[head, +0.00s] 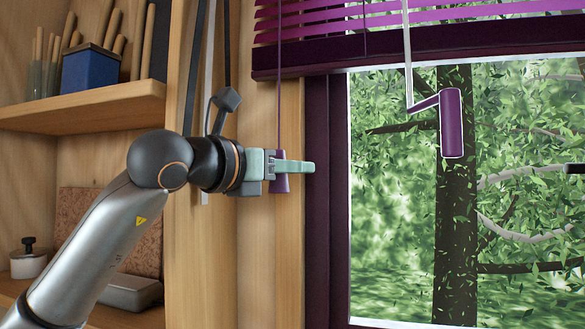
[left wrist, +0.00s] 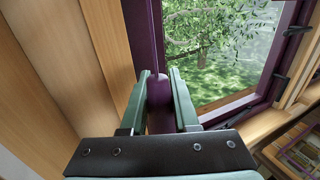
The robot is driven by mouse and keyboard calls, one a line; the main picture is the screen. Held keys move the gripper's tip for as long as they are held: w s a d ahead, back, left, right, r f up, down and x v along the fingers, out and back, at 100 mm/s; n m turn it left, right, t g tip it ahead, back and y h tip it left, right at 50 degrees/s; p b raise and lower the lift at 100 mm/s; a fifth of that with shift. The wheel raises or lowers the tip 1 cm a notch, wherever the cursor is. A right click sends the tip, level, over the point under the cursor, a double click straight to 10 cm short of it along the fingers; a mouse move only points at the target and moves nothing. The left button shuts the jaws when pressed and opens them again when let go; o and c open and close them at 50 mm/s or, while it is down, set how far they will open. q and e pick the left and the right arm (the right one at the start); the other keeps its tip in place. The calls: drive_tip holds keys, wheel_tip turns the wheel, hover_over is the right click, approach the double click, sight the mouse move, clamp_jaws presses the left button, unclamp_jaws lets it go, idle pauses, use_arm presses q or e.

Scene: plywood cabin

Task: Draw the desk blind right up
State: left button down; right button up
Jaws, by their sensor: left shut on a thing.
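The purple slatted blind (head: 470,16) hangs across the top of the window. Its dark bottom rail (head: 470,38) is above most of the glass. A thin purple cord (head: 279,100) runs down at the blind's left side to a purple cord pull (head: 281,184). My left gripper (head: 294,167) is shut on this pull, in front of the wooden post left of the window. In the left wrist view the pull (left wrist: 158,90) stands between the two green fingers (left wrist: 160,98). A pale wand with a purple crank handle (head: 451,122) hangs before the glass. My right gripper is not in view.
Wooden shelves (head: 90,105) at the left hold a blue pot (head: 90,70), several brushes or sticks and a lidded jar (head: 28,260). Dark straps (head: 195,70) hang close behind my left wrist. The purple window frame (head: 330,200) stands just right of the fingertips.

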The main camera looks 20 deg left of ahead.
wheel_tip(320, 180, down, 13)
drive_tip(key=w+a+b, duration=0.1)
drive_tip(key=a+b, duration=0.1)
drive_tip(key=b, duration=1.5)
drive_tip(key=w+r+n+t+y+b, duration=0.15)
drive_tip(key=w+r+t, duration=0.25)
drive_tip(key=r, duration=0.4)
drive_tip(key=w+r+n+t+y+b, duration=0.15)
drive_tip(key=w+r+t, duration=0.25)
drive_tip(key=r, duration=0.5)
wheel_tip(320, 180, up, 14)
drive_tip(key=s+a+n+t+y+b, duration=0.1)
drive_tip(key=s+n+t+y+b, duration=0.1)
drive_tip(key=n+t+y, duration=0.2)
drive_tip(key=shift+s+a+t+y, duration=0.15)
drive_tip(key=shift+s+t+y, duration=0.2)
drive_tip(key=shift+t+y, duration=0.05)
